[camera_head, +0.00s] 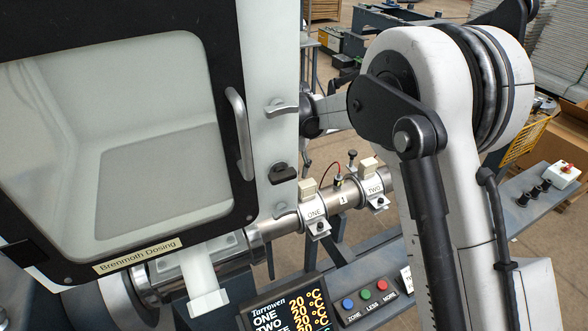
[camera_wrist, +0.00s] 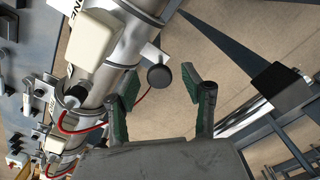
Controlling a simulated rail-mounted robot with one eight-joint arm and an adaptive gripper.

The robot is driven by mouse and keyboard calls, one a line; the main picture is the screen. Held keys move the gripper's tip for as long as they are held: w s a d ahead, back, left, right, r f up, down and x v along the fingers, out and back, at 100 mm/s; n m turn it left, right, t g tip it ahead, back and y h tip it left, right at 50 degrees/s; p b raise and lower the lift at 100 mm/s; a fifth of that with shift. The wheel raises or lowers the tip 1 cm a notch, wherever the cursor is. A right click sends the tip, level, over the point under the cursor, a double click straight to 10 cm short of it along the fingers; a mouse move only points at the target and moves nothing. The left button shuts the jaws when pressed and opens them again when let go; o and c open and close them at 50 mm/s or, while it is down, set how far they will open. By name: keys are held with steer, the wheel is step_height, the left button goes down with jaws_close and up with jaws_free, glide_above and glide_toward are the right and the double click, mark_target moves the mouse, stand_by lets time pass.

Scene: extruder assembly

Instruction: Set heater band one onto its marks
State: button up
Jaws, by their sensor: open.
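Heater band one (camera_head: 314,218), a metal band with a beige terminal block and a tag reading ONE, is around the steel barrel (camera_head: 336,196) in the head view. It also shows at the upper left of the wrist view (camera_wrist: 92,38). Heater band two (camera_head: 374,192) is around the barrel farther right. My gripper (camera_wrist: 160,82) is open and empty beside the barrel in the wrist view, its green-padded fingers apart; I cannot tell whether one touches the barrel. The head view does not clearly show the fingers. I cannot make out band one's marks.
A white dosing cabinet (camera_head: 268,70) with a door handle stands left. A sensor with a red wire (camera_head: 337,180) sits on the barrel between the bands. A temperature display (camera_head: 289,307) and button panel (camera_head: 367,300) are in front. A dark knob (camera_wrist: 159,77) appears between my fingers.

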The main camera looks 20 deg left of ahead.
step_height(320, 180, up, 12)
stand_by(0.4)
steer(key=shift+f, duration=0.15)
steer(key=s+d+r+t, duration=0.1)
steer(key=s+d+r, duration=0.25)
steer(key=d, duration=0.55)
steer(key=s+d+r+t+y, duration=0.1)
steer(key=s+d+r, duration=0.2)
steer(key=d+r, duration=0.35)
steer(key=s+d+r+t, duration=0.1)
steer(key=s+d+r, duration=0.2)
steer(key=d, duration=0.7)
steer(key=s+d+f+t, duration=0.2)
steer(key=s+d+f, duration=0.1)
steer(key=s+d, duration=0.6)
steer(key=s+d+f+t+h, duration=0.1)
steer(key=s+d+f+t, duration=0.1)
steer(key=s+d, duration=0.7)
steer(key=shift+s+f, duration=0.9)
steer(key=shift+s, duration=0.35)
